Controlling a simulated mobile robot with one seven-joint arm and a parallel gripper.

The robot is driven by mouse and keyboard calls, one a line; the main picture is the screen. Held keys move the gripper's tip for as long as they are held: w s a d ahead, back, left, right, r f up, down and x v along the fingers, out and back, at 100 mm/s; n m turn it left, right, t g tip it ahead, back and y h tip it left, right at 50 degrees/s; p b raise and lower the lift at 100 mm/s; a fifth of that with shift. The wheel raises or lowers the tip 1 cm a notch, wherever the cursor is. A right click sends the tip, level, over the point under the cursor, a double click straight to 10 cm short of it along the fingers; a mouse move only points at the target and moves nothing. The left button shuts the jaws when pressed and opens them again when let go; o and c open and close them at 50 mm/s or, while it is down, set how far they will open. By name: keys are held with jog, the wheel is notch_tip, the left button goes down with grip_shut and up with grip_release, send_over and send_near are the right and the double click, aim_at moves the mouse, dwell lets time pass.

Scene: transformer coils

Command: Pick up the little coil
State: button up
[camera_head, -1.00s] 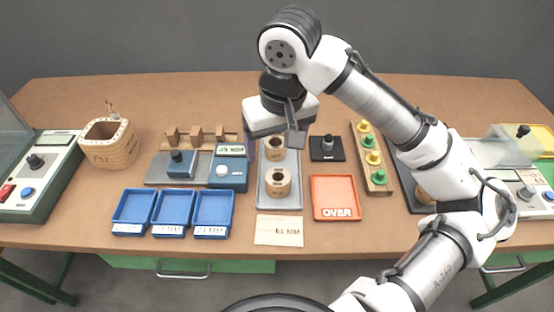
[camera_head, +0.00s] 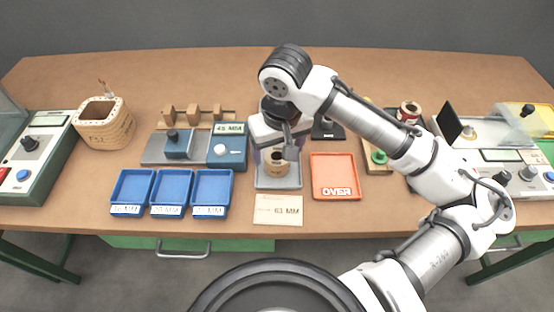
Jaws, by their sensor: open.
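A tan wooden coil (camera_head: 277,167) stands upright on the grey tray (camera_head: 277,184) at mid-table, its dark hole facing up. My gripper (camera_head: 274,153) is open and low over the tray. One finger shows at the coil's left and a grey finger at its right, overlapping its upper edge. I cannot tell whether they touch it or are around it or behind it. The smaller coil, seen earlier at the back of this tray, is hidden behind my gripper.
Three blue trays (camera_head: 171,210) stand left of the grey tray, and an orange OVER tray (camera_head: 335,196) right of it. A blue gauge (camera_head: 228,153) stands close on the left. A paper card (camera_head: 278,216) lies in front. A large square coil (camera_head: 106,138) stands far left.

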aim_at(277, 156)
jog(key=shift+w+a+f, duration=0.15)
jog(key=shift+f, duration=1.4)
jog(key=shift+c, duration=0.3)
jog(key=c, duration=1.1)
jog(key=shift+r, duration=0.1)
